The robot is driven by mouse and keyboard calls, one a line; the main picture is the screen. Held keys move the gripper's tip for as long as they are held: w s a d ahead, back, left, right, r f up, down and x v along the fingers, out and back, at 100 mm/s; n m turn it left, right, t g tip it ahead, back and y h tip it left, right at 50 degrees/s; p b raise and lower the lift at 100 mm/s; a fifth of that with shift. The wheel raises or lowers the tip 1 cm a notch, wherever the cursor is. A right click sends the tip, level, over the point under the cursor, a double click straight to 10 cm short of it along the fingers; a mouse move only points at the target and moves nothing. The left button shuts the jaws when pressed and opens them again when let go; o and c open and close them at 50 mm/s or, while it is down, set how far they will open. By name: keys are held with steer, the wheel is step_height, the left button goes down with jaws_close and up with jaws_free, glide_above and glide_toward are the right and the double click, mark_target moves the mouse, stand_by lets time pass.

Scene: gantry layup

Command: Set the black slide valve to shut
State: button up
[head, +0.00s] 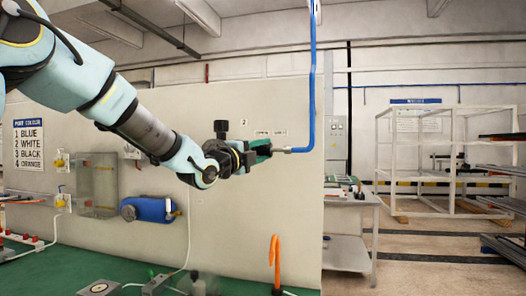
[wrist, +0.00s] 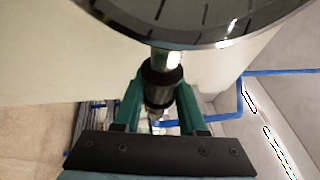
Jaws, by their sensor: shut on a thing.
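The black slide valve shows in the wrist view as a dark ribbed sleeve (wrist: 161,74) on a pale metal stem. My gripper's green fingers (wrist: 160,88) are closed on both sides of it. In the head view my gripper (head: 265,149) is at the wall panel, at the lower end of the blue hose (head: 312,90), beside a metal fitting (head: 281,150). The fingers hide most of the valve there, so its slide position cannot be told. Small labels above the gripper are too small to read.
A sign (head: 29,145) lists port colours at the left. A blue cylinder (head: 148,209) and yellow valves are on the panel. A grey table (head: 356,199) and white frame (head: 447,150) are at the right, with open floor.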

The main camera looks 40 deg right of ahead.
jaws_close()
stand_by(0.8)
